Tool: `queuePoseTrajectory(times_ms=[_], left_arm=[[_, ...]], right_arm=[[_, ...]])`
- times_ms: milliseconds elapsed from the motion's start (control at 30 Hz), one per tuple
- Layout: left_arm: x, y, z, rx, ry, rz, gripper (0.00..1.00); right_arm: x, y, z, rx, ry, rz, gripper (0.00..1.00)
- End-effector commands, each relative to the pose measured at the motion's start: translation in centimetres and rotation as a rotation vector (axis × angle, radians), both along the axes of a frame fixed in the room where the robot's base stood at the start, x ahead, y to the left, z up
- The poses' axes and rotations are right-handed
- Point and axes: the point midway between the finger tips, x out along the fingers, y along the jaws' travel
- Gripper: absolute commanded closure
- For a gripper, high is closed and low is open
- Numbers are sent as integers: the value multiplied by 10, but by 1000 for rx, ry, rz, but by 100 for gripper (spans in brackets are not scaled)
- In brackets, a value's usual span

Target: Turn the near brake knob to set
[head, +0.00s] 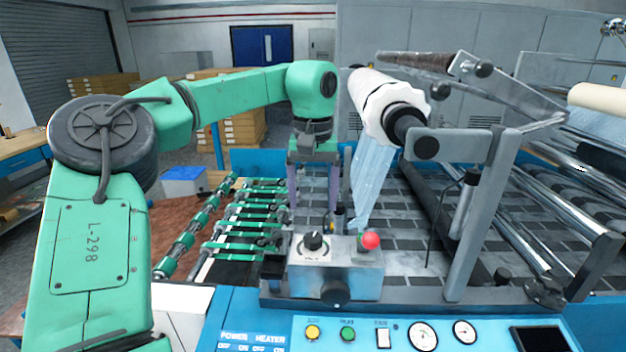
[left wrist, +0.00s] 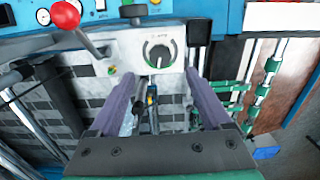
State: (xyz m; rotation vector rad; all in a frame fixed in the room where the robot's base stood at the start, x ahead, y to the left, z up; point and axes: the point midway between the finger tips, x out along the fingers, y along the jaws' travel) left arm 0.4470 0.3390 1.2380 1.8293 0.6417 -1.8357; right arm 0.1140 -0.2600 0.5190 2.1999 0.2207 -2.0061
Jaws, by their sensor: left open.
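A grey box (head: 335,268) stands at the near edge of the machine. On it is a black knob (head: 313,241) with a pale dial plate around it, which I take as the near brake knob. In the left wrist view the knob (left wrist: 160,54) shows from above, with dark and green marks around it. My left gripper (head: 315,203) points down beyond the box, its two purple fingers apart and empty. In the left wrist view the knob lies ahead of the gap between the fingertips (left wrist: 160,84), not touching them. My right gripper is out of view.
A red ball-topped lever (head: 370,241) stands right of the knob, and a black round knob (head: 334,292) is on the box front. A white film roll (head: 378,98) hangs above right on a grey frame (head: 485,210). Green-wheeled rollers (head: 245,220) lie left.

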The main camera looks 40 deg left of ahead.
Motion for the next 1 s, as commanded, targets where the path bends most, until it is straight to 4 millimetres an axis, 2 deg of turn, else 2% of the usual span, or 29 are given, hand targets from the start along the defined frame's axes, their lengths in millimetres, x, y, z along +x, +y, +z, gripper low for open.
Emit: queuePoseTrajectory(times_ms=[133,300,1000], left_arm=[[0,0,34,3,-2,2,18],[0,0,54,1,1,0,18],[0,0,56,0,1,0,18]], right_arm=[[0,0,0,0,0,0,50],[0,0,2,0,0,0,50],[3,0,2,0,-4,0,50]])
